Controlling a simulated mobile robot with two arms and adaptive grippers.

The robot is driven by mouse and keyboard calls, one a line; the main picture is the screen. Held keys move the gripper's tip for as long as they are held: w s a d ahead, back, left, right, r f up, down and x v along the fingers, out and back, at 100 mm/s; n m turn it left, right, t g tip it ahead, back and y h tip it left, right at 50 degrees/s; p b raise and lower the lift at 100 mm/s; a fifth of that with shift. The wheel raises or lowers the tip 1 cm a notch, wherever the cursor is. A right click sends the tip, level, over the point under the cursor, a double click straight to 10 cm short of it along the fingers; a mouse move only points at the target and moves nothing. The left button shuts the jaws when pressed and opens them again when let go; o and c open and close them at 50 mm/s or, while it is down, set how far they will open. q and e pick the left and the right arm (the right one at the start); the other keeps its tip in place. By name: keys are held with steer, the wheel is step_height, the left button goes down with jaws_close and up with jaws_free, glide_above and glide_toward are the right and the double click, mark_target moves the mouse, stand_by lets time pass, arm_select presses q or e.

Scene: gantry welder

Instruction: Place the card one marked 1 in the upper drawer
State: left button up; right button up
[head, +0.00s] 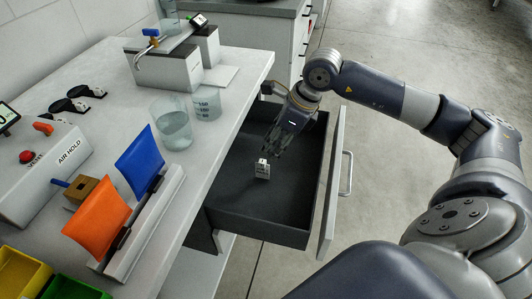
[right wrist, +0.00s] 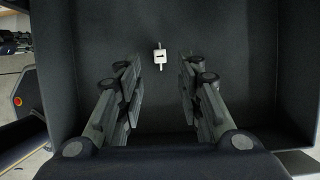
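The small white card (head: 262,169) stands on the dark floor of the open upper drawer (head: 230,205). Small dark marks show on its face, but I cannot read them surely in the head view. In the right wrist view the card (right wrist: 160,57) shows a short dark mark and lies ahead of the fingertips, in line with the gap between them. My right gripper (head: 274,146) reaches into the drawer just above and behind the card. Its fingers (right wrist: 157,88) are apart with nothing between them. My left gripper is out of view.
The drawer front with its handle (head: 347,172) stands out to the right of the bench (head: 225,100). Two beakers (head: 172,124) stand near the bench edge. The rest of the drawer floor looks clear.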

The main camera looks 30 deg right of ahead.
steer(key=shift+v, duration=1.75)
